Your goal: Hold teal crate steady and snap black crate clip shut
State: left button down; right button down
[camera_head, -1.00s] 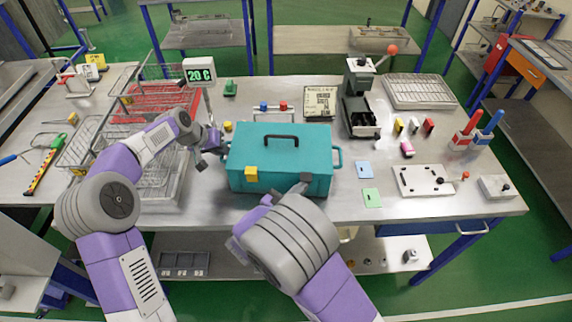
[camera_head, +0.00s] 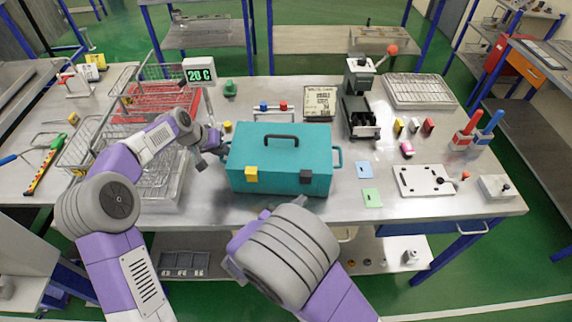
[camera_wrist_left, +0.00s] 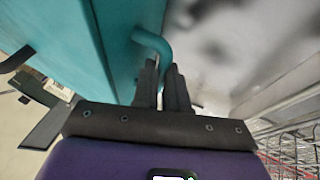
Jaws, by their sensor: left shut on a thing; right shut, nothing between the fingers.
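The teal crate (camera_head: 285,155) stands on the metal table with its lid down and a black handle on top. A yellow clip (camera_head: 251,174) is at the left of its front face. The black clip (camera_head: 306,177) is at the right of that face and looks flat against it. My left gripper (camera_head: 223,148) is shut on the crate's left side handle; the left wrist view shows the fingers (camera_wrist_left: 163,82) around the teal handle (camera_wrist_left: 152,42). My right gripper (camera_head: 268,206) is shut and empty, low in front of the crate, mostly hidden by my wrist.
Wire baskets (camera_head: 85,145) stand left of the crate, near my left arm. A display reading 20 C (camera_head: 199,70) stands behind them. Blue and green cards (camera_head: 371,197) and a white plate (camera_head: 424,181) lie to the right. A dark press-like device (camera_head: 360,105) stands behind right.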

jog(key=shift+s, duration=0.25)
pick_arm(q)
jog(key=c, duration=1.1)
grip_release()
pick_arm(e)
jog(key=v, duration=1.2)
